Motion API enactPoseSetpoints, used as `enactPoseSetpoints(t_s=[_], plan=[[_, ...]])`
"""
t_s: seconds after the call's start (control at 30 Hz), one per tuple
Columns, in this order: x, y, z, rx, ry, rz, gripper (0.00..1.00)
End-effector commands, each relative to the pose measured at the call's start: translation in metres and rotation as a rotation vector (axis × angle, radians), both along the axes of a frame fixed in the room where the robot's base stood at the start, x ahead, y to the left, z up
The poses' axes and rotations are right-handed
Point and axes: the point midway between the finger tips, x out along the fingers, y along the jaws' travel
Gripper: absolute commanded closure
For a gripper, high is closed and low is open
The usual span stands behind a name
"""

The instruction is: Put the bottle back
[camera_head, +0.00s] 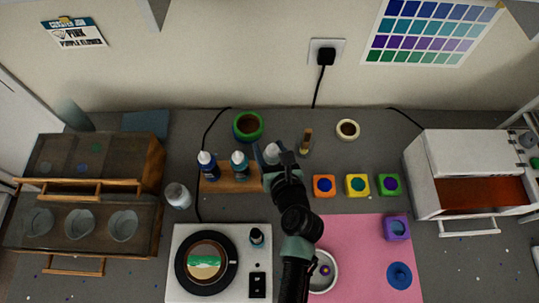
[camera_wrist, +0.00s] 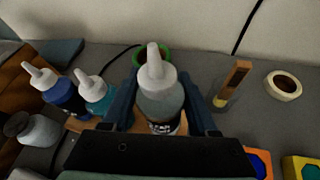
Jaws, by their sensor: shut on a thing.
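My gripper (camera_head: 272,163) is shut on a grey, clear-looking bottle (camera_wrist: 160,103) with a white nozzle cap and a dark label low down. The bottle is upright between the two fingers; in the head view its cap (camera_head: 271,150) shows and my gripper hides most of the rest. It is at the right end of a wooden board (camera_head: 232,187). I cannot tell whether its base touches the board. A dark blue bottle (camera_head: 208,171) and a teal bottle (camera_head: 240,167) stand on the board to its left, both with white nozzle caps.
A green tape roll (camera_head: 248,126) lies behind the bottles. A brush or stick in a small holder (camera_head: 305,142) and a cream tape roll (camera_head: 347,130) are to the right. A glass jar (camera_head: 178,195) stands left of the board. Orange, yellow and green moulds (camera_head: 357,185) sit right of my arm.

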Motion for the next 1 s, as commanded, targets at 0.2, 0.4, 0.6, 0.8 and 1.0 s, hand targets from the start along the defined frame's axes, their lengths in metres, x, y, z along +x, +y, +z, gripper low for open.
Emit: enactPoseSetpoints(t_s=[0.2,0.4,0.6,0.8,1.0], plan=[[0.001,0.0,-0.031,0.001,-0.001,-0.001,0.88],[0.001,0.0,-0.033,0.0,-0.003,-0.001,0.88],[0.001,0.0,-0.036,0.0,-0.002,-0.001,0.88],[0.0,0.0,-0.036,0.0,0.0,-0.001,0.1],[0.0,0.0,-0.036,0.0,0.0,-0.001,0.1]])
